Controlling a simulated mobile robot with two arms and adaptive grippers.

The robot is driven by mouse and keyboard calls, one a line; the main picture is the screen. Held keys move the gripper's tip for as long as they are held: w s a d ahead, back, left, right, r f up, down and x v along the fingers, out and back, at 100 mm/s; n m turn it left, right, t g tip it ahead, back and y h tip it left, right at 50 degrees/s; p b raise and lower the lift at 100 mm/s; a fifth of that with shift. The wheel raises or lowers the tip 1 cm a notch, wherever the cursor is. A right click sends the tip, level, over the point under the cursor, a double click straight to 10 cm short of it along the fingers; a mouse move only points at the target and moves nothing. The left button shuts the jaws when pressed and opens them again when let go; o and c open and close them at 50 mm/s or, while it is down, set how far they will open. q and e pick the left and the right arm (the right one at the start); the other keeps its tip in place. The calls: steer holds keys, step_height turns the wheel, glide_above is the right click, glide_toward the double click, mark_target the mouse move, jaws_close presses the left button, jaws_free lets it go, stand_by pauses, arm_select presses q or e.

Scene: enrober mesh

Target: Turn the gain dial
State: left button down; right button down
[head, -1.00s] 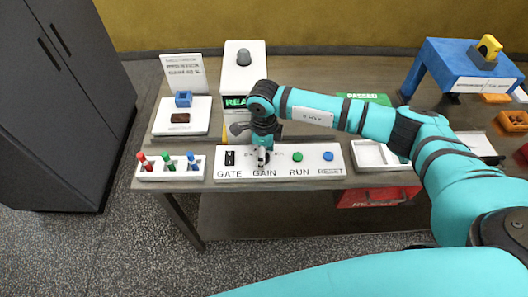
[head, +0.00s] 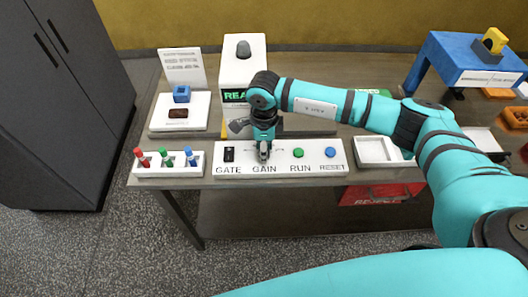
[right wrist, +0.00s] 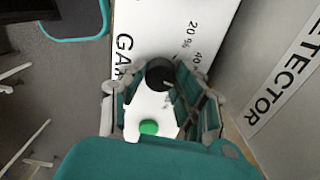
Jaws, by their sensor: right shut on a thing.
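A white control panel (head: 208,171) at the table's front edge carries the words GATE, GAIN, RUN and RESET. My right gripper (head: 264,152) points down above the word GAIN and hides the gain dial in the head view. In the right wrist view the dark round gain dial (right wrist: 160,73) sits between the two fingers of my right gripper (right wrist: 162,85), which is shut on it. Scale marks "20 %" and "40" show beside the dial. Which way the dial points cannot be told. My left gripper is not in view.
On the panel are a black gate switch (head: 229,154), a green button (head: 298,153) and a blue button (head: 330,152). A white rack (head: 150,172) with coloured pegs stands left. An empty white tray (head: 372,150) lies right.

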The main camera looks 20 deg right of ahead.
steer(key=n+b, duration=0.4)
steer(key=b, duration=0.2)
steer(key=shift+w+f, duration=0.1)
steer(key=shift+f, duration=0.1)
steer(key=shift+r+n+b, duration=0.2)
steer(key=shift+n+b, duration=0.6)
steer(key=shift+n, duration=0.2)
steer(key=c, duration=0.9)
jaws_free()
steer(key=shift+c, duration=0.2)
steer(key=shift+r, duration=0.1)
step_height(320, 180, up, 12)
